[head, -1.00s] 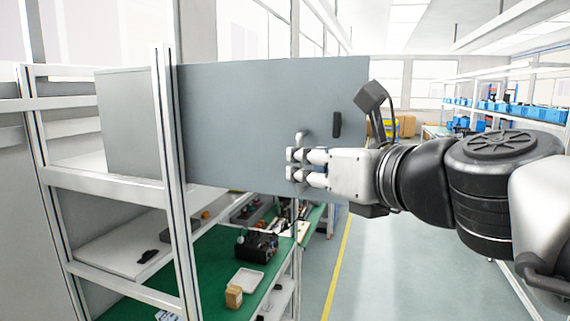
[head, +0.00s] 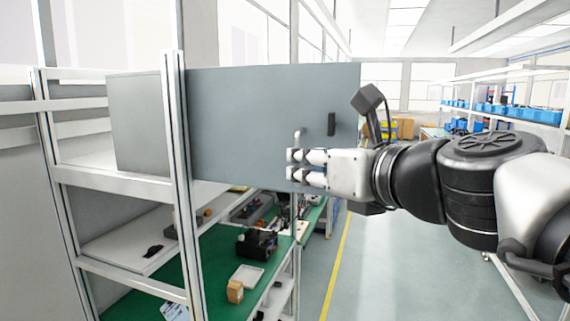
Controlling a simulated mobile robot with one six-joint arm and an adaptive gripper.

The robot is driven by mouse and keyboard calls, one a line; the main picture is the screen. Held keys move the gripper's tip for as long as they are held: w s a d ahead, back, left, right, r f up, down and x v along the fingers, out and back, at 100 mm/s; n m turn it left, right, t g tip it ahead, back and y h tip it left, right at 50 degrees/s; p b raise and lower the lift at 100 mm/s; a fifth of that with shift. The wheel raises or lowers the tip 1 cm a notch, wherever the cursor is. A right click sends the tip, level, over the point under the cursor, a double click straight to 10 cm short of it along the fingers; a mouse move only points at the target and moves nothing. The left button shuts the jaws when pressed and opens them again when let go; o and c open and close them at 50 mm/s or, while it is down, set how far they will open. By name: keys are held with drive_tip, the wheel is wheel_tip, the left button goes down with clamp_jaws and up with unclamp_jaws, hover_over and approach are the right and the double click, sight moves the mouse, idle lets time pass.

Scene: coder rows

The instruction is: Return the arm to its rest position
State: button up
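My arm reaches in from the right in the head view, with my gripper (head: 292,165) level in front of the grey cabinet door (head: 255,110). Its two pale fingers with dark bands point left and are apart, with a narrow gap between them. Nothing shows held in them. A light metal handle (head: 298,137) on the door shows just above the upper finger; the fingers cover its middle part. I cannot tell whether the fingers touch the handle.
The grey cabinet (head: 138,125) stands on a white metal shelf frame (head: 180,180) at left. Below is a green work surface (head: 212,250) with a black device (head: 257,244), a white tray (head: 247,276) and a small tan box (head: 235,291). The aisle floor (head: 400,270) at right is clear.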

drive_tip(key=shift+w, duration=0.1)
drive_tip(key=s+f+n+g+h+b, duration=0.1)
drive_tip(key=s+f+n+g+b, duration=0.15)
drive_tip(key=f+n, duration=0.45)
drive_tip(key=s+f+n+g+b, duration=0.1)
drive_tip(key=s+f+n+b, duration=0.25)
drive_tip(key=f, duration=0.75)
drive_tip(key=s+f+n+g+h+b, duration=0.15)
drive_tip(key=s+f+n+b, duration=0.3)
drive_tip(key=f, duration=0.45)
drive_tip(key=s+d+f+n+g+h+b, duration=0.1)
drive_tip(key=s+d+f+n+b, duration=0.2)
drive_tip(key=f, duration=0.5)
drive_tip(key=s+d+f+n+g+h+b, duration=0.2)
drive_tip(key=s+f+n, duration=0.3)
drive_tip(key=f+n, duration=0.3)
drive_tip(key=s+d+f+n+g+h+b, duration=0.1)
drive_tip(key=s+d+f+n+h+b, duration=0.1)
drive_tip(key=f, duration=0.7)
drive_tip(key=s+d+n+b, duration=0.1)
drive_tip(key=s+n+b, duration=0.1)
drive_tip(key=n, duration=0.1)
drive_tip(key=shift+s+d+f+n+g, duration=0.25)
drive_tip(key=shift+s+d+n+g, duration=0.05)
drive_tip(key=shift+d+g, duration=0.1)
